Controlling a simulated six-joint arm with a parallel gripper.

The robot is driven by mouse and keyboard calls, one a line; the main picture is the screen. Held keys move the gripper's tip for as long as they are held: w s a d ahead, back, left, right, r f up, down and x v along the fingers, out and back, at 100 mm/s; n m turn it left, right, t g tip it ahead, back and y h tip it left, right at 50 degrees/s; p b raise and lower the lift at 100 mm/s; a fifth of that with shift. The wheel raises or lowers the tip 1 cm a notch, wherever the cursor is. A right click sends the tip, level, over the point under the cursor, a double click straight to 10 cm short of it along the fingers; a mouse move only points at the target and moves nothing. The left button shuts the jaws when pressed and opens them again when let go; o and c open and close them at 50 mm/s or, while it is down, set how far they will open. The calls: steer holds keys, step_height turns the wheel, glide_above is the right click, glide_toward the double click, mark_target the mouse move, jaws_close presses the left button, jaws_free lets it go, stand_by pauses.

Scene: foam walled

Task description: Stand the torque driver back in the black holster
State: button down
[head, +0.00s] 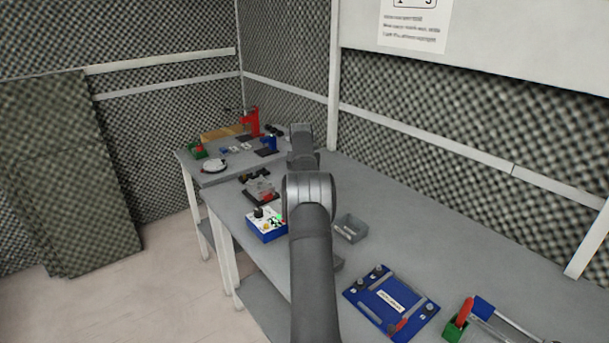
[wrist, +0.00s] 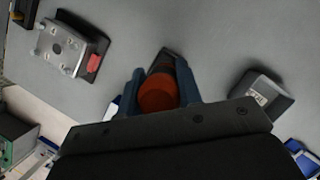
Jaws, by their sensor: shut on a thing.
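In the wrist view my gripper (wrist: 160,80) has its two blue fingers closed on the torque driver (wrist: 158,95). The driver's round orange-red end faces the camera, and its dark body runs away between the fingers. A dark shape shows just beyond the fingertips, above the grey bench. I cannot tell whether it is part of the driver or the black holster. In the head view my own arm hides the gripper and the driver, and I cannot pick out the holster with certainty.
A grey labelled bin (wrist: 262,95) stands right of the driver; it also shows in the head view (head: 350,228). A metal fixture with a red part (wrist: 65,48) is at left. A blue-and-white control box (head: 266,224) and blue tray (head: 391,302) sit on the grey bench (head: 400,225).

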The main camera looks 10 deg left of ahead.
steer(key=shift+f, duration=0.65)
steer(key=c, duration=0.9)
jaws_free()
steer(key=shift+f, duration=0.1)
steer(key=v, duration=1.7)
steer(key=shift+r, duration=0.3)
steer(key=x, duration=1.7)
steer(key=shift+f, duration=0.25)
steer(key=shift+r, duration=0.15)
steer(key=shift+r, duration=0.1)
